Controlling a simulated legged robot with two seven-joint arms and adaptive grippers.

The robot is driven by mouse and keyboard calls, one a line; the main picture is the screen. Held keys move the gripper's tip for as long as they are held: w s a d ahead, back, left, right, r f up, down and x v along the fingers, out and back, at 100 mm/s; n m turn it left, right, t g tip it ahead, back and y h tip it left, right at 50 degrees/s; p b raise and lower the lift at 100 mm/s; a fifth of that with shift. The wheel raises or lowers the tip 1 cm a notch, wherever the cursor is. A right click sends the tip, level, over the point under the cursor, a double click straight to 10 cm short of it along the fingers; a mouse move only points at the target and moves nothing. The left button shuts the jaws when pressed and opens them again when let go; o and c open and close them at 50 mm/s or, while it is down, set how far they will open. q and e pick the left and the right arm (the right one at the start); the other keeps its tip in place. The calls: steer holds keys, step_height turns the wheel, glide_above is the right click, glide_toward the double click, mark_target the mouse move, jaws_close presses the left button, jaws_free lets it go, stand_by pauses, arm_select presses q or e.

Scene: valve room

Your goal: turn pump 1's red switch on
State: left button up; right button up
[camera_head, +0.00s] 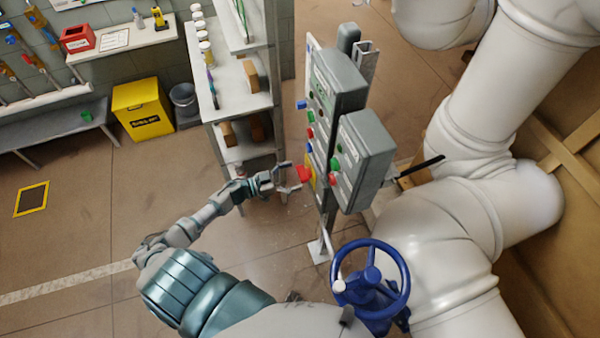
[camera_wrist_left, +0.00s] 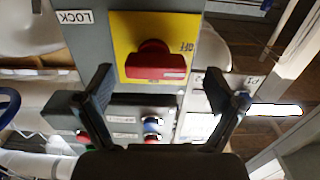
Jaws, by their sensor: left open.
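The red switch (camera_head: 304,174) sits on a yellow plate low on the left side of the grey control panel (camera_head: 336,85). In the left wrist view the red switch (camera_wrist_left: 155,62) is a knob with a broad handle, lying across the picture, and "OFF" is printed on the yellow plate (camera_wrist_left: 190,27). My left gripper (camera_head: 291,178) is open in front of the switch. In the wrist view its fingers (camera_wrist_left: 160,75) stand to either side of the plate's lower part, with the knob between and beyond them. Contact cannot be told. My right gripper is not in view.
The panel carries several coloured buttons and a grey box (camera_head: 362,160) with green and red buttons. A blue valve wheel (camera_head: 372,249) and large white pipes (camera_head: 450,215) stand to the right. A shelf rack (camera_head: 232,75) is behind. Floor at left is mostly clear.

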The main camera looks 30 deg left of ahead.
mark_target(302, 174)
arm_select(q)
steer(key=shift+x, duration=1.15)
steer(key=shift+w+d+r, duration=0.1)
steer(key=shift+w+d, duration=0.05)
steer(key=shift+d, duration=0.35)
steer(key=shift+a, duration=0.25)
steer(key=c, duration=1.1)
